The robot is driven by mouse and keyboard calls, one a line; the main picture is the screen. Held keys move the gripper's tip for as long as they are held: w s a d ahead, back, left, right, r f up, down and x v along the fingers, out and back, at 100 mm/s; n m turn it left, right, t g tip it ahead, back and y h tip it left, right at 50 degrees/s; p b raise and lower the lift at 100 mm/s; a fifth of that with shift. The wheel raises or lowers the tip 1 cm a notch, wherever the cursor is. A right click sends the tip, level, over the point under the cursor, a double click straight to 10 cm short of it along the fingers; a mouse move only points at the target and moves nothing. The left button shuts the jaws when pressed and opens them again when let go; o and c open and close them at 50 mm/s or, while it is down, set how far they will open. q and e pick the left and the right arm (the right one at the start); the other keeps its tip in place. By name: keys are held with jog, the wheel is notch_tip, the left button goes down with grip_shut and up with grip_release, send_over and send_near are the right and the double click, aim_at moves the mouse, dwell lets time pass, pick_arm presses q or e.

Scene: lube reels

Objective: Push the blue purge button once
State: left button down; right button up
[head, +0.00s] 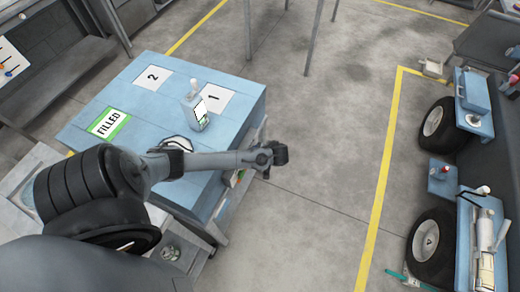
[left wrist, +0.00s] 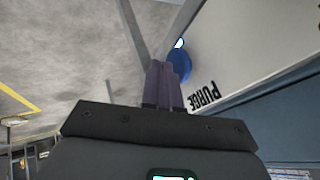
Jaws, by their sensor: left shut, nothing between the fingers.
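The blue purge button (left wrist: 181,62) shows in the left wrist view on a pale panel (left wrist: 240,45) marked PURGE. My left gripper (left wrist: 165,68) is shut and empty, with its fingertips right beside the button and partly covering it in that view. I cannot tell whether they touch it. In the head view my left gripper (head: 279,153) reaches past the right side of the blue table (head: 160,95). The button is not visible in the head view. My right gripper is in neither view.
A white bottle (head: 194,108) stands on the table near the card marked 1 (head: 215,98). A card marked 2 (head: 152,77) and a green FILLED card (head: 108,122) lie there too. The floor between is clear.

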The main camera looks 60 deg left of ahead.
pick_arm(q)
jog(key=w+d+f+p+v, duration=0.1)
jog(key=p+v, duration=0.1)
jog(key=v, duration=0.9)
jog(key=shift+w, duration=0.2)
jog(key=shift+d+r, duration=0.1)
jog(key=shift+d, duration=0.05)
